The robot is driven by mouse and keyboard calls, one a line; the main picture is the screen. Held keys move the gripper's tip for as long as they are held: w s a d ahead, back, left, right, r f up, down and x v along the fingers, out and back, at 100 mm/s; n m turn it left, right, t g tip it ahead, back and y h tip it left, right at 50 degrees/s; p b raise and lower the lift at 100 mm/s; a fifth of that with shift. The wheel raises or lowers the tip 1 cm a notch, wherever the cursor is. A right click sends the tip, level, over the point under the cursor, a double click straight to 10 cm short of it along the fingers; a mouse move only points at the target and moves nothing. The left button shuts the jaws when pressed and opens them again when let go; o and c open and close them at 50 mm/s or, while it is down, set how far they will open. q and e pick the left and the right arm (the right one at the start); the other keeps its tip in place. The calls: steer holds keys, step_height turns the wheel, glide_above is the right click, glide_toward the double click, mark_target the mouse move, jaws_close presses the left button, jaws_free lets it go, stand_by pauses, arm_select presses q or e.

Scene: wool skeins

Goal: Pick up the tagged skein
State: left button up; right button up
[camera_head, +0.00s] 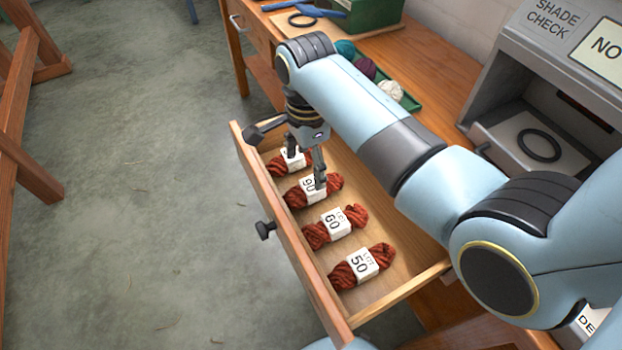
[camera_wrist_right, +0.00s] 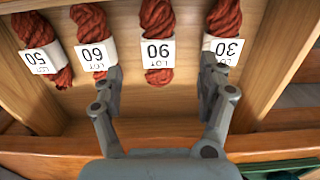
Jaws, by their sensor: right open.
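Several rust-red wool skeins lie in a row in an open wooden drawer (camera_head: 390,306), each with a white paper band marked LOT. The bands read 50 (camera_head: 376,257), 60 (camera_head: 315,236), 90 (camera_head: 296,199) and, farthest, 30 (camera_head: 277,167). In the wrist view the 90 skein (camera_wrist_right: 158,20) lies between the fingers of my right gripper (camera_wrist_right: 160,72), which is open and empty. In the head view that gripper (camera_head: 306,167) points down over the 90 and 30 skeins. All bands look alike, so I cannot tell which skein is meant. My left gripper is not in view.
The drawer's front wall has a dark knob (camera_head: 265,230). A shade-check box (camera_head: 545,75) stands right, with a black ring inside. Coloured yarn balls (camera_head: 364,68) sit in a green tray behind my arm. A wooden trestle stands left on open floor.

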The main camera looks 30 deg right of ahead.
mark_target(309, 186)
step_height(309, 186, down, 4)
steer(key=shift+s+f+b, duration=0.1)
steer(key=shift+b, duration=0.3)
step_height(309, 186, down, 5)
steer(key=shift+f+b, duration=0.15)
steer(key=shift+b, duration=0.55)
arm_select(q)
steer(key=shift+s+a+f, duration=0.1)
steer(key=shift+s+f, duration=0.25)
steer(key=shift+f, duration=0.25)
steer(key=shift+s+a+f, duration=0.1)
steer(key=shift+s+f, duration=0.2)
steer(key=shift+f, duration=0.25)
arm_select(e)
steer(key=c, duration=1.3)
